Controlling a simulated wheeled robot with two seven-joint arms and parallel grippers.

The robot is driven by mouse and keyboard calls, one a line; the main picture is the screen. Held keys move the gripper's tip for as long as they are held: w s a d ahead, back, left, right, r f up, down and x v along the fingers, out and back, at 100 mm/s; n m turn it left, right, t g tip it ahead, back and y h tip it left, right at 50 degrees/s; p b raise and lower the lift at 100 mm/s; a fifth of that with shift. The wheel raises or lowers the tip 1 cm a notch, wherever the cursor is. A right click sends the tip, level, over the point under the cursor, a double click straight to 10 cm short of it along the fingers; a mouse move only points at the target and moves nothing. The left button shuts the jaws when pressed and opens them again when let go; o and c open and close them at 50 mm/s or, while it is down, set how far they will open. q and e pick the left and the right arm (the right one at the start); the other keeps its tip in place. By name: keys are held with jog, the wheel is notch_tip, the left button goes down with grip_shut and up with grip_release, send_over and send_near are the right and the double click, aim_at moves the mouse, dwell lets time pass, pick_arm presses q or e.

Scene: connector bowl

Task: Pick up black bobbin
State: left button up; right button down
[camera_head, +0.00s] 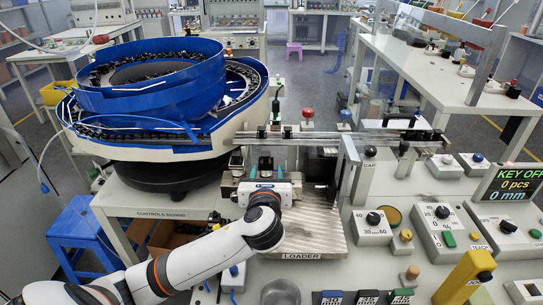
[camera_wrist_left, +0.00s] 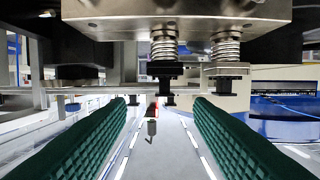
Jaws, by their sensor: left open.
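My left gripper (camera_head: 265,165) reaches in over the loader plate (camera_head: 312,232), close to the metal rail at the front of the bowl feeder. In the left wrist view its two green ridged fingers (camera_wrist_left: 160,105) are apart, with nothing held between them. Small black pieces sit along the rail ahead; one black piece (camera_wrist_left: 168,99) shows between the fingertips, below a spring plunger. I cannot tell for sure which one is the black bobbin. My right gripper is not in view.
The blue bowl feeder (camera_head: 150,88) with black parts stands at the left. The metal rail (camera_head: 340,137) crosses ahead of the gripper. Control boxes (camera_head: 440,228) and a yellow post (camera_head: 462,280) stand at the right. A spring plunger (camera_wrist_left: 165,48) and metal block hang above the fingers.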

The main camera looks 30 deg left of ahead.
aim_at(266, 156)
pick_arm(q)
jog(key=x, duration=0.3)
jog(key=shift+a+r, duration=0.1)
jog(key=shift+a, duration=0.2)
jog(key=shift+w+a, duration=0.15)
jog(key=shift+w, duration=0.2)
jog(key=shift+w+a, duration=0.15)
jog(key=shift+w, duration=0.15)
jog(key=x, duration=0.4)
jog(key=shift+w+a, duration=0.25)
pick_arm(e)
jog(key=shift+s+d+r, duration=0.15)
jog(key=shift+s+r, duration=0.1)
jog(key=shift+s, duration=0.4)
